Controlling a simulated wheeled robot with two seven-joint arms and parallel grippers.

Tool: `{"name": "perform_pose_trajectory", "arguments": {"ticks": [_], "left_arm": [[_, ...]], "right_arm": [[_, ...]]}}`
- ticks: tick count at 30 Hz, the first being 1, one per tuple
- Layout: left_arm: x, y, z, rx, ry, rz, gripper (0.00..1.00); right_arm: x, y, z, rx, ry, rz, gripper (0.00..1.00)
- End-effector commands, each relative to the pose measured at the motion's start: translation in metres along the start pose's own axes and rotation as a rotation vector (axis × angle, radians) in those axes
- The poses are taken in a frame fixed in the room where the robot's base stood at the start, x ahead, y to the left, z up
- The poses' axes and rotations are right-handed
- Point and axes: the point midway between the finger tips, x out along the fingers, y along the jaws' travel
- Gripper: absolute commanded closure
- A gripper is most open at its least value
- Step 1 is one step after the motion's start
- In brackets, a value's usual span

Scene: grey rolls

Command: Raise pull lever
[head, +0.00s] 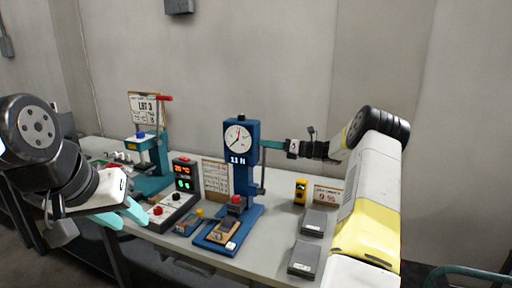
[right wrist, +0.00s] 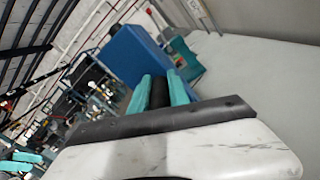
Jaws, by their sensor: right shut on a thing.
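The blue pull tester (head: 241,180) stands on the bench with a round dial and a display reading about 11 N. My right gripper (head: 266,145) reaches in from the right beside the tester's head. In the right wrist view its teal fingers (right wrist: 163,92) are shut on a black grip (right wrist: 158,93), which I take as the pull lever's handle; the blue tester body (right wrist: 133,55) is just beyond. In the head view the held part is hidden by the fingers. A dark rod (head: 262,178) runs down the tester's right side. My left gripper (head: 126,215) is empty and looks open at the front left.
A teal press (head: 152,160) with a red handle stands at the back left. A control box (head: 183,173) with lit displays and a button panel (head: 172,211) sit left of the tester. Grey boxes (head: 305,258), a yellow device (head: 300,191) and a sign (head: 327,195) stand right.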

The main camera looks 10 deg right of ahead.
Motion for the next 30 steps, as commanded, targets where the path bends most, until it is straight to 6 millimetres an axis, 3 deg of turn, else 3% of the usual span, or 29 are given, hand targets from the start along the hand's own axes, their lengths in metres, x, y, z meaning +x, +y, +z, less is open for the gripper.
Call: {"name": "perform_pose_trajectory", "arguments": {"ticks": [19,20,22,23,30], "left_arm": [[0.0000,0.0000,0.0000,0.000,0.000,0.000,0.64],[0.0000,0.0000,0.0000,0.000,0.000,0.000,0.64],[0.0000,0.0000,0.0000,0.000,0.000,0.000,0.64],[0.0000,0.0000,0.0000,0.000,0.000,0.000,0.64],[0.0000,0.0000,0.0000,0.000,0.000,0.000,0.64]], "right_arm": [[-0.0017,-0.0072,-0.0013,-0.001,0.000,-0.007,1.00],[-0.0018,-0.0073,-0.0013,-0.001,0.000,-0.008,0.74],[-0.0018,-0.0073,-0.0014,-0.001,0.000,-0.008,0.61],[-0.0017,-0.0071,-0.0013,-0.001,0.000,-0.007,0.57],[-0.0007,-0.0055,-0.0009,-0.002,0.000,-0.003,0.57]]}}
